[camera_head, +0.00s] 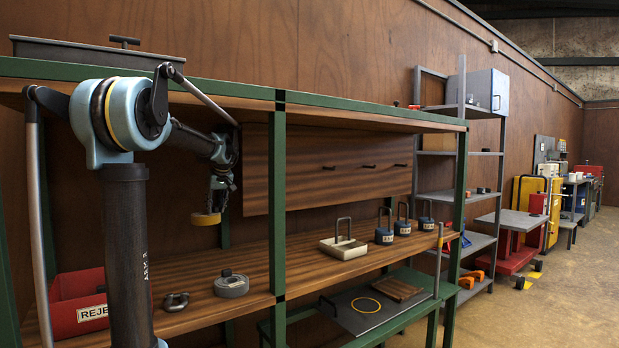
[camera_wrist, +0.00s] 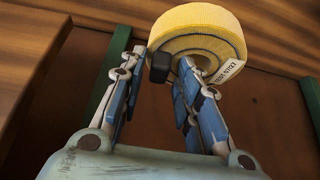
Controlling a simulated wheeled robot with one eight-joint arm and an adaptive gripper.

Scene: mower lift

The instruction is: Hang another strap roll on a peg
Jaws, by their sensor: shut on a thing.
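A yellow strap roll with dark blue winding lines (camera_wrist: 200,35) and a white printed tag is at the top of the wrist view. It also shows in the head view (camera_head: 206,219), hanging below my gripper (camera_head: 219,195). My gripper's fingers (camera_wrist: 162,66) are shut on the strap roll near a small black part at its edge. The roll is in the air above the wooden shelf. To its right, a brown wooden board (camera_head: 290,195) carries short dark pegs: a left one (camera_head: 329,167), a middle one (camera_head: 369,166) and a right one (camera_head: 400,165). All look bare.
On the shelf stand a grey disc (camera_head: 232,286), a shackle (camera_head: 175,301), a red bin (camera_head: 78,303), a cream tray with a handle (camera_head: 343,248) and several blue padlock-like weights (camera_head: 384,236). Green posts (camera_head: 279,200) frame the bench.

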